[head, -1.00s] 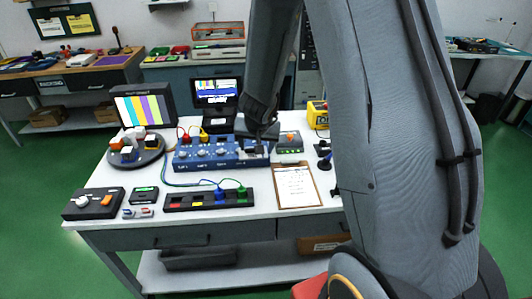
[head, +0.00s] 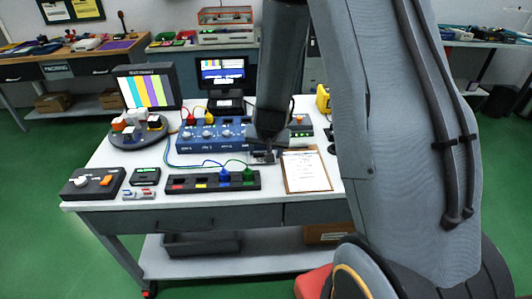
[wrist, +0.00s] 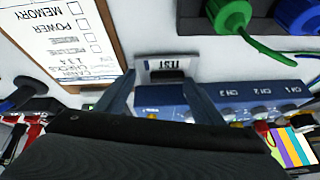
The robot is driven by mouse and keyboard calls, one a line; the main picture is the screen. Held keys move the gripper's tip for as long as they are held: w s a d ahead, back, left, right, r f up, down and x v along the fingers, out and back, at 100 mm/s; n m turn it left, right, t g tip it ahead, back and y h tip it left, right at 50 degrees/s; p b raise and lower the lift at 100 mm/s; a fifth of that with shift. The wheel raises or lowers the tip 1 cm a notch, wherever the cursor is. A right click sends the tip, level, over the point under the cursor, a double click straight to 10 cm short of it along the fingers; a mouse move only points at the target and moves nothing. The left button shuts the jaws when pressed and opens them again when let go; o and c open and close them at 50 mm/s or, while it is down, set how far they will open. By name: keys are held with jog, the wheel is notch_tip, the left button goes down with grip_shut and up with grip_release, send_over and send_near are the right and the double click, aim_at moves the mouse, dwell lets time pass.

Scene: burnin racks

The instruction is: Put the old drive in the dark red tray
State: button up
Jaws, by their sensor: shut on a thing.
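My gripper (wrist: 160,88) is shut on a small pale drive (wrist: 163,60) with a label that seems to read TEST. In the head view my gripper (head: 263,153) is in front of the right end of the blue test unit (head: 208,138), left of the clipboard (head: 305,170). The drive is small and mostly hidden there. The blue unit (wrist: 235,97) also shows beyond the drive in the wrist view. I cannot make out a dark red tray for certain. A red shape (head: 314,282) at the bottom of the head view is partly hidden by my arm.
A black strip (head: 205,183) with blue and green plugs lies left of the clipboard. A switch box (head: 92,184) stands at the front left, a round stand (head: 140,133) behind it. Two screens (head: 147,88) stand at the back. My arm hides the right side.

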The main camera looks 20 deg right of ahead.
jog(key=shift+f, duration=0.15)
jog(key=o, duration=0.8)
jog(key=shift+f, duration=0.1)
jog(key=o, duration=0.5)
